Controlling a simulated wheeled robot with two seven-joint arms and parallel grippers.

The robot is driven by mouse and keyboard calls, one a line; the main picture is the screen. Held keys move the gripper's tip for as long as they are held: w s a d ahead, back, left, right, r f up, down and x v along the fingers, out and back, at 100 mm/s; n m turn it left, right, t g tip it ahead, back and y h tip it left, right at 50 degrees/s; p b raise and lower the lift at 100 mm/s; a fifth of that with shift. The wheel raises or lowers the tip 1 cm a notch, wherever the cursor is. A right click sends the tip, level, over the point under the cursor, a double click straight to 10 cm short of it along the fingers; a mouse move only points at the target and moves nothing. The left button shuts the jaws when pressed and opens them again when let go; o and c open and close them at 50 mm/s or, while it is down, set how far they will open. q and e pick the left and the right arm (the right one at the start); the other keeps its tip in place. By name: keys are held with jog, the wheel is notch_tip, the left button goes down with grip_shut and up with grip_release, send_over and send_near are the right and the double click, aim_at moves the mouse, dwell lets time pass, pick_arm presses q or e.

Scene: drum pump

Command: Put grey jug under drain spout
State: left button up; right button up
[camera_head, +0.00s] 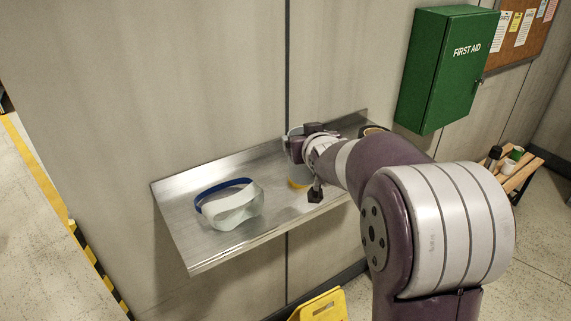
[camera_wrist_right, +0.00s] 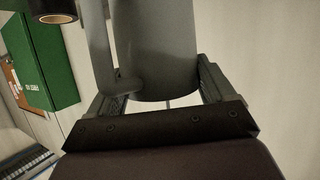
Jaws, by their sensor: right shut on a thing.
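The grey jug (camera_head: 294,165) is at the steel wall shelf, partly hidden behind my right gripper (camera_head: 312,140). A yellow patch shows at its lower end. In the right wrist view the grey jug (camera_wrist_right: 160,45) fills the space between the fingers, with its handle on the left side. My right gripper (camera_wrist_right: 160,92) is shut on it. I cannot tell whether the jug's base touches the shelf. My left gripper is not in view. No drain spout can be seen.
The steel shelf (camera_head: 180,221) carries safety goggles (camera_head: 234,209) with a blue strap, left of the jug. A round tan-topped item (camera_head: 373,130) stands at the right end. A green first aid cabinet (camera_head: 445,70) hangs above right. A yellow object (camera_head: 322,306) stands below the shelf.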

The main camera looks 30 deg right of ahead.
jog(key=shift+w+a+f+b, duration=0.4)
jog(key=shift+a+f+b, duration=0.1)
jog(key=shift+f+b, duration=0.2)
jog(key=w+a+f+p, duration=0.3)
jog(key=w+f+p, duration=0.3)
jog(key=w+f, duration=0.1)
jog(key=shift+w+a+f, duration=0.25)
jog(key=shift+f, duration=0.55)
jog(key=o, duration=1.6)
jog(key=shift+c, duration=0.2)
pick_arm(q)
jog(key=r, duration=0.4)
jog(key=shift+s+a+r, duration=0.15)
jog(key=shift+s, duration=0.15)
pick_arm(e)
jog(key=shift+s+a+r, duration=0.1)
jog(key=shift+s+r, duration=0.1)
jog(key=shift+s, duration=0.05)
